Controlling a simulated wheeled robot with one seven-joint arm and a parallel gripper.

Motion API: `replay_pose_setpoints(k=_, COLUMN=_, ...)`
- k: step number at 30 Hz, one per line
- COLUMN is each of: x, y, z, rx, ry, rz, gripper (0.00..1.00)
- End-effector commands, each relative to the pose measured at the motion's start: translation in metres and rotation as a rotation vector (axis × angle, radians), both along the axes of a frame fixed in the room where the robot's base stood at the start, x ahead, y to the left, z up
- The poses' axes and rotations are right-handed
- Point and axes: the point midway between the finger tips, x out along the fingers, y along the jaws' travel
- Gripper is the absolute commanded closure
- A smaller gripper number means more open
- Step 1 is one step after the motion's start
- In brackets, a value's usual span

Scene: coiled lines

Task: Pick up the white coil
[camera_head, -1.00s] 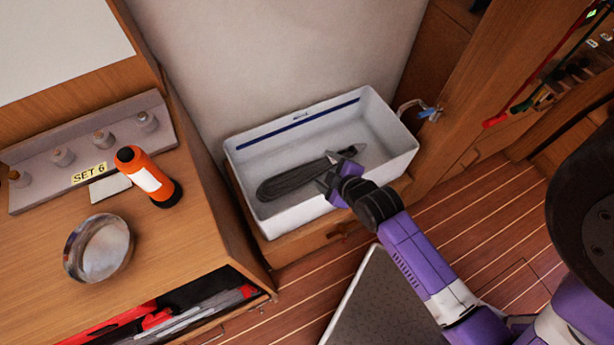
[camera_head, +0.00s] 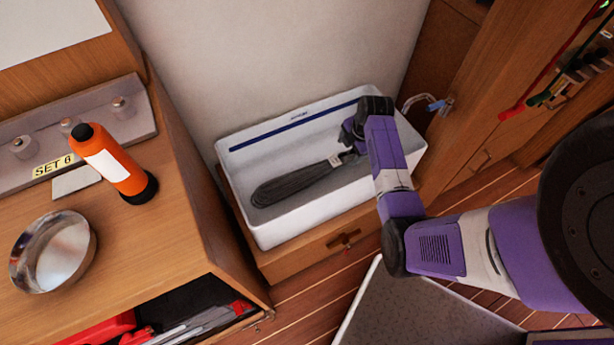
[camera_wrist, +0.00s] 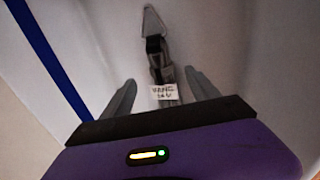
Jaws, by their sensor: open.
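I see no clearly white coil in the bin. A long dark grey coil (camera_head: 292,186) lies in the white bin (camera_head: 290,228), with a pale tag (camera_head: 336,160) at its upper right end. The tag (camera_wrist: 164,92) reads "VANG" in the wrist view, on a grey strap (camera_wrist: 160,62) that leads to a triangular end. My gripper (camera_head: 352,133) is inside the bin, above the tagged end. In the wrist view my gripper (camera_wrist: 160,80) is open, its fingers on either side of the strap, apparently not touching it. The coil's long body is out of the wrist view.
The bin's walls surround my gripper, and the back wall has a blue stripe (camera_head: 290,132). A whitish cord with a blue fitting (camera_head: 437,105) hangs right of the bin.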

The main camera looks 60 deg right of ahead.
Motion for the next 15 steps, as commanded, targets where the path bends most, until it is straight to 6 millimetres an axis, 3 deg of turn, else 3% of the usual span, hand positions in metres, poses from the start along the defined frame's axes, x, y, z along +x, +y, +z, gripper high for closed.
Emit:
replay_pose_setpoints(k=9, x=0.006, y=-0.002, z=-0.042, rx=0.001, ry=0.001, rz=-0.002, gripper=0.30)
replay_pose_setpoints(k=15, x=0.010, y=-0.005, z=-0.056, rx=-0.002, ry=-0.001, rz=-0.001, gripper=0.30)
